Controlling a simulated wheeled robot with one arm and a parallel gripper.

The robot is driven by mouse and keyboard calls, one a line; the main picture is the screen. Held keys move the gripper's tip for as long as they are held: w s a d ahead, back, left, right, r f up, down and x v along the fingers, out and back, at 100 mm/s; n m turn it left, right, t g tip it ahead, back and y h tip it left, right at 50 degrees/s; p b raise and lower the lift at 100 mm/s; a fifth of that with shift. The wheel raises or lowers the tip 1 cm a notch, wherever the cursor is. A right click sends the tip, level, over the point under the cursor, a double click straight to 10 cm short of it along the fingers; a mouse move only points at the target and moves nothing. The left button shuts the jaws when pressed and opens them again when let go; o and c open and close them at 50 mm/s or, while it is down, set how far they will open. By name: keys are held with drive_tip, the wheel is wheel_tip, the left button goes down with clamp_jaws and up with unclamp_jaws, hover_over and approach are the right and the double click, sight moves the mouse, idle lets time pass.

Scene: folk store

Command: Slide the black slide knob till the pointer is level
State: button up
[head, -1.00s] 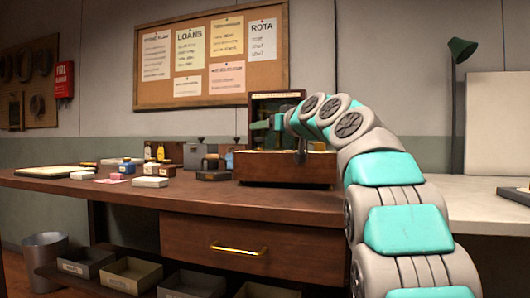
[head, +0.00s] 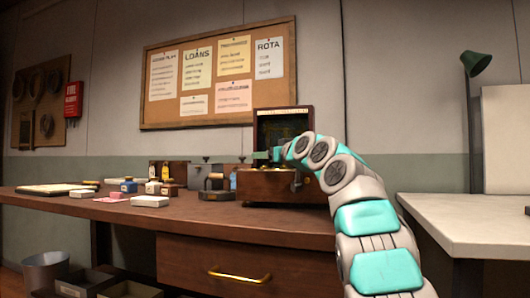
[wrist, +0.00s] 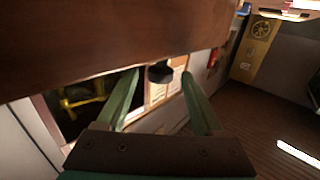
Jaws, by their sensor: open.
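The black knob (wrist: 160,73) shows in the wrist view between the tips of my gripper's two green fingers. My gripper (wrist: 161,76) is open, with a finger on each side of the knob; I cannot tell whether either touches it. The brown wooden body of the box (wrist: 130,35) fills the top of that view. In the head view the box (head: 262,186) stands on the desk with its lid (head: 284,112) raised. My gripper (head: 262,156) is at the front of the lid opening, small and partly hidden by my arm. I cannot make out the pointer.
The desk (head: 180,222) holds bottles (head: 152,172), a white block (head: 150,201) and other small items left of the box. A pale counter (head: 455,225) is at the right with a green lamp (head: 477,63). The desk front between is clear.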

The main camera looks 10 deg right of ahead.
drive_tip(key=shift+p+x, duration=0.35)
drive_tip(key=shift+x, duration=0.6)
clamp_jaws()
idle(0.9)
